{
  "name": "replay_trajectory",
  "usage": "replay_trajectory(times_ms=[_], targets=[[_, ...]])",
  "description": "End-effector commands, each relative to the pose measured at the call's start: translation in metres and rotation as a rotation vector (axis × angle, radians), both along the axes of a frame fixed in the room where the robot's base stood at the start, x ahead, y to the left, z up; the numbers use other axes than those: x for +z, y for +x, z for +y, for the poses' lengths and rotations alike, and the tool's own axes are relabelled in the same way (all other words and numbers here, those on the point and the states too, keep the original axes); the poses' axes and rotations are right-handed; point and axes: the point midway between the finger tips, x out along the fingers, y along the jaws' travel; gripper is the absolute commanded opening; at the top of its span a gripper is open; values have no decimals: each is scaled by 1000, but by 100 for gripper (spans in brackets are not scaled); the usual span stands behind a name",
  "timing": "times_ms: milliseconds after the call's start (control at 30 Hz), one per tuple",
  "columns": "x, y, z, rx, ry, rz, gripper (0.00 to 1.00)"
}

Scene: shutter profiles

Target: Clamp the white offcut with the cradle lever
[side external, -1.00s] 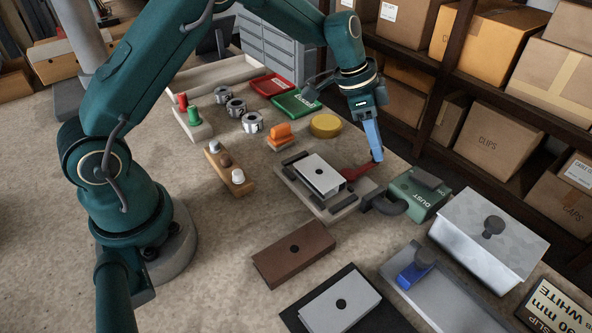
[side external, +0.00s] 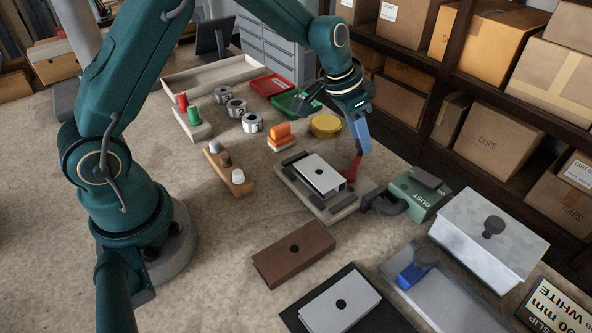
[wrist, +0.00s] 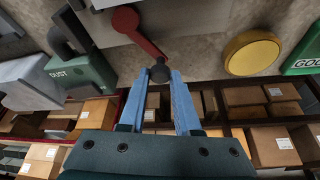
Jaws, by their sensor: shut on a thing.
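The white offcut (side external: 316,173), a pale plate with a dark hole, lies in the cradle (side external: 347,209) between dark pads. The cradle's red lever (side external: 351,170) stands at its far right side and shows in the wrist view as a red arm (wrist: 138,35) ending in a dark knob (wrist: 159,72). My gripper (side external: 361,150) has its blue fingers closed on the knob at the lever's end, and its fingertips (wrist: 168,76) hide part of the knob. I cannot tell whether the lever presses on the offcut.
A green dust box (side external: 417,193) with a dark hose is close right of the cradle. A yellow disc (side external: 326,125) and an orange-handled block (side external: 281,136) lie behind it.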

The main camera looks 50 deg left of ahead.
Motion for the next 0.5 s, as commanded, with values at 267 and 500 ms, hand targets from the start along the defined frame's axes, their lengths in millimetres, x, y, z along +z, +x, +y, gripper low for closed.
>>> replay_trajectory(times_ms=[267,500], targets=[[1,-11,11,256,3,-2,0],[1,-22,19,480,4,-2,0]])
